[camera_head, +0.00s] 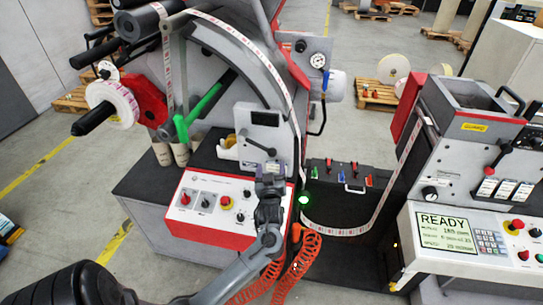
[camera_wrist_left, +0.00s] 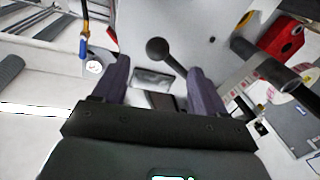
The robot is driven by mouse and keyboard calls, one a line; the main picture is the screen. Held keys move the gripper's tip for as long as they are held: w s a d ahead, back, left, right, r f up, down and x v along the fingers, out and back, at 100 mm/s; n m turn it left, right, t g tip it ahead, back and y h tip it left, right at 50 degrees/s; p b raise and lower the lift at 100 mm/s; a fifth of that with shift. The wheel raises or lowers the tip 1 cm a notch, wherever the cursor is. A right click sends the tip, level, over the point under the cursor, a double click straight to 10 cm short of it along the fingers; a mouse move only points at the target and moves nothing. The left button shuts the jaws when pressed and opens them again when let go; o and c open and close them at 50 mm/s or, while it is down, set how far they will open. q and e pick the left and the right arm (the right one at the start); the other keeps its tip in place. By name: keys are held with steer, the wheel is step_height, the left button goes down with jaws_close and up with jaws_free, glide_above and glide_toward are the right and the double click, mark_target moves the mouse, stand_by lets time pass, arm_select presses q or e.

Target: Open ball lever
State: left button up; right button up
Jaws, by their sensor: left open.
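The ball lever is a black rod with a round black ball, mounted on the light grey plate of the rewinder. In the head view the lever (camera_head: 258,146) sits just above my left gripper (camera_head: 271,172). In the left wrist view the lever's ball (camera_wrist_left: 157,48) shows between and beyond the two purple fingers of the left gripper (camera_wrist_left: 160,76). The fingers are spread and empty. The rod runs from the ball down to the right, partly behind the right finger. I cannot tell how far the ball is from the fingers. My right gripper is not in view.
A red-and-white button panel (camera_head: 209,202) lies left of my left arm. The label web (camera_head: 350,231) loops to the right machine. Orange coiled hoses (camera_head: 291,265) hang beside my forearm.

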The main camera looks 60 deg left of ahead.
mark_target(272, 156)
arm_select(q)
steer(key=x, duration=0.9)
steer(key=shift+r, duration=0.1)
jaws_close()
steer(key=shift+w, duration=0.1)
